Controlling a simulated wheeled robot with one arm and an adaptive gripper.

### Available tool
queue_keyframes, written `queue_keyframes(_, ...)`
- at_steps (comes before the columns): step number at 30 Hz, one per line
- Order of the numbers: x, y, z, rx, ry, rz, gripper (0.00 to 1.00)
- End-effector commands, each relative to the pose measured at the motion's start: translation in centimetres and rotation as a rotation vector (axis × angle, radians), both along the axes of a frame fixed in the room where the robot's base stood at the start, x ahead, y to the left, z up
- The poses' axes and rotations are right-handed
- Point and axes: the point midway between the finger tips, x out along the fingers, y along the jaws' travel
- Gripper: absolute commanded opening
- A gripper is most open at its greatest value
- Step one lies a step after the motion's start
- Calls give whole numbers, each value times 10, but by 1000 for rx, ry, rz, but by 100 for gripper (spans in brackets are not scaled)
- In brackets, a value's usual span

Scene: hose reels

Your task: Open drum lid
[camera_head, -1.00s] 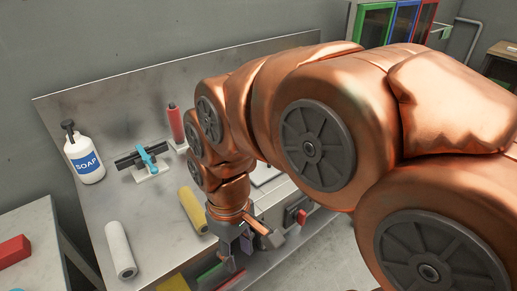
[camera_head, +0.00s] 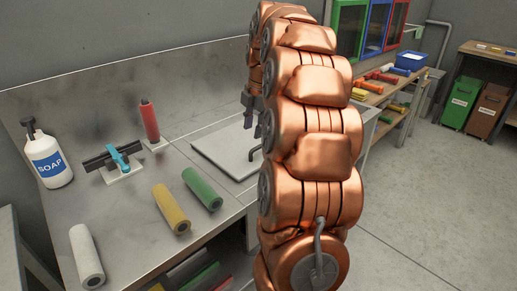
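A flat pale grey square lid (camera_head: 222,151) lies on the metal bench, closed as far as I can see. A dark bent handle (camera_head: 254,152) stands at its right side, partly behind my arm. I cannot be sure that this is the drum lid, and no drum body shows. My gripper (camera_head: 250,112) points down above the lid's far right part, close to the handle. My copper arm hides much of it, so I cannot tell how its fingers stand or whether they touch anything.
Green (camera_head: 202,188), yellow (camera_head: 171,208) and white (camera_head: 86,256) rolls lie on the bench. Open floor (camera_head: 430,190) lies at right.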

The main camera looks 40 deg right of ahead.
Motion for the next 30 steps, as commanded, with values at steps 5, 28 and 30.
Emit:
queue_keyframes(5, 1, -30, -5, -32, -17, 68, 39)
queue_keyframes(28, 14, -34, -77, -33, -15, 80, 39)
queue_keyframes(30, 15, -34, -80, -34, -16, 80, 39)
